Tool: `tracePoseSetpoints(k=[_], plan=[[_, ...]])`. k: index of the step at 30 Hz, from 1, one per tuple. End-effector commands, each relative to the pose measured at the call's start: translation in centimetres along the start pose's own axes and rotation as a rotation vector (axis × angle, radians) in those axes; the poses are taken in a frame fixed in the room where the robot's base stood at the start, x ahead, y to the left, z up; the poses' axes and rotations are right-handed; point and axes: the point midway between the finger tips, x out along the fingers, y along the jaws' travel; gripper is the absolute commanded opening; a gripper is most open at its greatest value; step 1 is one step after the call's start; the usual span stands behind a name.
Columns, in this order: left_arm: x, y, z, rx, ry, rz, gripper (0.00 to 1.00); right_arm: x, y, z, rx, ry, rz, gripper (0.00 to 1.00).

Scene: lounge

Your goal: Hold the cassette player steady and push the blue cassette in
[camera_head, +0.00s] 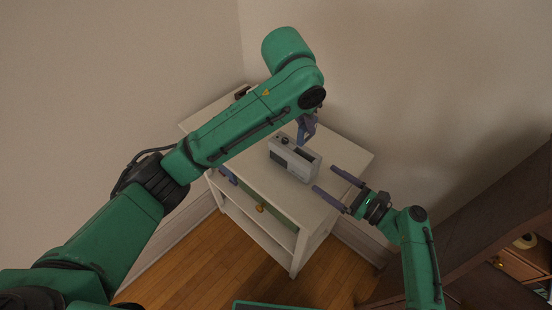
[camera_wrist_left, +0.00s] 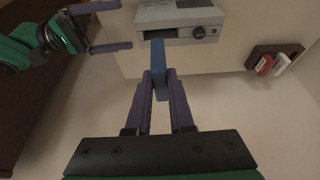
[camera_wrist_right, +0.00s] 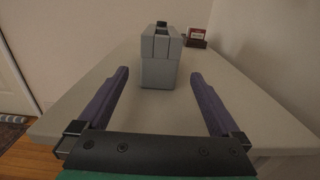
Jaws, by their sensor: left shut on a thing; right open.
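The grey cassette player (camera_head: 295,165) stands on a white table, with a dark slot in its top and a black knob; it also shows in the left wrist view (camera_wrist_left: 180,22) and the right wrist view (camera_wrist_right: 158,72). My left gripper (camera_head: 304,138) is above the player's far side. In the left wrist view it is shut on the blue cassette (camera_wrist_left: 158,54), whose free end points toward the player. Whether the cassette touches the player is unclear. My right gripper (camera_head: 324,178) is open and empty, its fingertips close to the player's right end, one toward each side.
A dark rack (camera_wrist_left: 262,52) with a red and a white cassette stands at the table's back, near the wall. The white table (camera_head: 340,153) has bare top around the player. Dark wooden furniture (camera_head: 485,225) stands at the right.

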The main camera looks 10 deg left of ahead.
Motion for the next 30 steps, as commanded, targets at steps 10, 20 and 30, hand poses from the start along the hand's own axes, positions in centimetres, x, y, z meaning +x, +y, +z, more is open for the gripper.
tracePoseSetpoints(k=[10, 20, 30], plan=[[-2.4, -0.5, -2.4, 0.011, 0.001, 0.006, 0.00, 1.8, 0.0, 0.1, 0.001, -0.003, 0.000, 1.00], [-2.4, -0.5, -2.4, 0.011, 0.002, 0.006, 0.00, 9.4, 0.0, 0.1, 0.001, -0.002, 0.002, 1.00], [-2.4, -0.5, -2.3, 0.011, 0.003, 0.006, 0.00, 12.1, 0.0, 0.0, 0.000, 0.000, 0.000, 1.00]])
